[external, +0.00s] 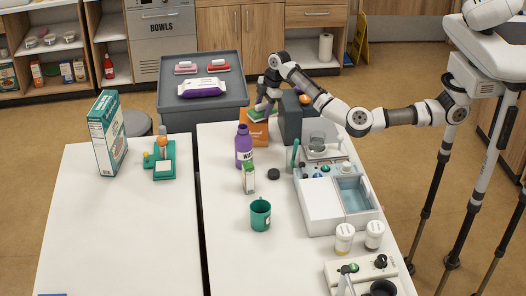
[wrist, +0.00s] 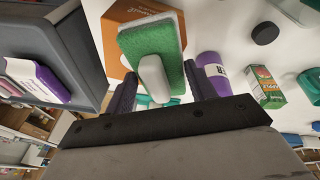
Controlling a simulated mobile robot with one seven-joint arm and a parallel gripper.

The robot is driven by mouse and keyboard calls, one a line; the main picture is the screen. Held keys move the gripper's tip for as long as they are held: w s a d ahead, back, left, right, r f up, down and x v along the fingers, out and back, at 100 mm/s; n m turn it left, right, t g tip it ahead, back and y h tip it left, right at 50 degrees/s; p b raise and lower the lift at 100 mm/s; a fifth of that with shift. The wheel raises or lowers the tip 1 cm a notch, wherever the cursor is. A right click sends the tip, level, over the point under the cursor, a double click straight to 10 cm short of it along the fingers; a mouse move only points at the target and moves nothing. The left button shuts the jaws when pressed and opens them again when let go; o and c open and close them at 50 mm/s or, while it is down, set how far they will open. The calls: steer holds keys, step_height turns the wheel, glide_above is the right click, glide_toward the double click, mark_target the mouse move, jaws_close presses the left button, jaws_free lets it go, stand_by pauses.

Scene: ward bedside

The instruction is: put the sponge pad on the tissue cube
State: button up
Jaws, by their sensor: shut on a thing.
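The sponge pad (wrist: 133,42) is green with a pale layer and a white rounded piece on its near face. In the wrist view it sits between the fingers of my gripper (wrist: 157,88), which is shut on it. In the external view my gripper (external: 266,102) points down at the table's far end, with the green pad (external: 258,114) partly hidden below it. The orange tissue cube (external: 254,134) stands right under the pad. It also shows behind the pad in the wrist view (wrist: 118,14). I cannot tell whether pad and cube touch.
A dark grey box (external: 290,122) stands close to the right of the gripper. A purple bottle (external: 243,150), a small carton (external: 248,180), a black puck (external: 274,174) and a green mug (external: 260,215) are nearer. A grey cart (external: 226,106) holds a purple wipes pack.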

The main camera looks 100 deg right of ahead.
steer(key=shift+f, duration=0.7)
steer(key=shift+f, duration=0.1)
steer(key=o, duration=1)
steer(key=b+v, duration=0.4)
steer(key=v, duration=0.8)
